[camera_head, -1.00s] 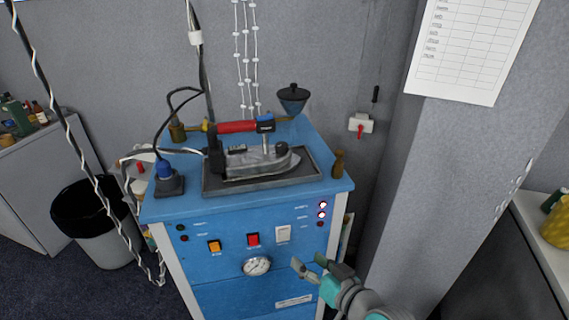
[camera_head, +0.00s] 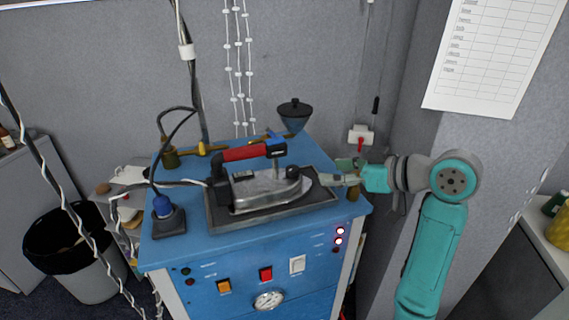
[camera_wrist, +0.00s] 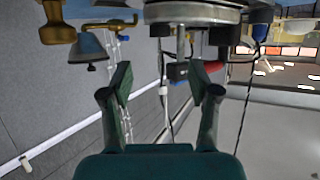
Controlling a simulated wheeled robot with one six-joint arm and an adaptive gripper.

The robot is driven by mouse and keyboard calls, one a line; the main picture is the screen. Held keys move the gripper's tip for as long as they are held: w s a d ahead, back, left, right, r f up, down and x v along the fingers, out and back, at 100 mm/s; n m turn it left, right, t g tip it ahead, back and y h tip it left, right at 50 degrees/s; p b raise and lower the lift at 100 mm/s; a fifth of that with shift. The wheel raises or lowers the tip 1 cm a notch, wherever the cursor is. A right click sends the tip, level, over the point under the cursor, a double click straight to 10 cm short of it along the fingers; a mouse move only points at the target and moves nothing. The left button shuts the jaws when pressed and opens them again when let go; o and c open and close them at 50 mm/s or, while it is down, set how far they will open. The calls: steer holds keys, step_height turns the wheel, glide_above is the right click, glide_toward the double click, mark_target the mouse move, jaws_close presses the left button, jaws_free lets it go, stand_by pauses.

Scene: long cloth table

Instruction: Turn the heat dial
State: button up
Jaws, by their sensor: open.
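The iron (camera_head: 262,188) lies in a dark tray on top of the blue cabinet, with a red handle (camera_head: 243,153). A small dark round knob (camera_head: 292,172) sits on the iron near its nose; I cannot tell for sure that it is the heat dial. My gripper (camera_head: 328,180) is at the right of the iron's nose, pointing left, close to the knob. In the wrist view, which is upside down, its two fingers (camera_wrist: 165,82) stand apart with nothing between them. The iron's metal body (camera_wrist: 195,12) fills the top, with the red handle (camera_wrist: 180,71) beyond the fingers.
The blue cabinet (camera_head: 215,255) has switches, lit lamps and a round gauge (camera_head: 268,300) on its front. The grey wall is close behind; a pillar rises at right.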

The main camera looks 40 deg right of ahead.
mark_target(296, 170)
steer(key=x, duration=1)
steer(key=shift+w+f, duration=0.15)
steer(key=shift+w, duration=0.25)
steer(key=c, duration=1.2)
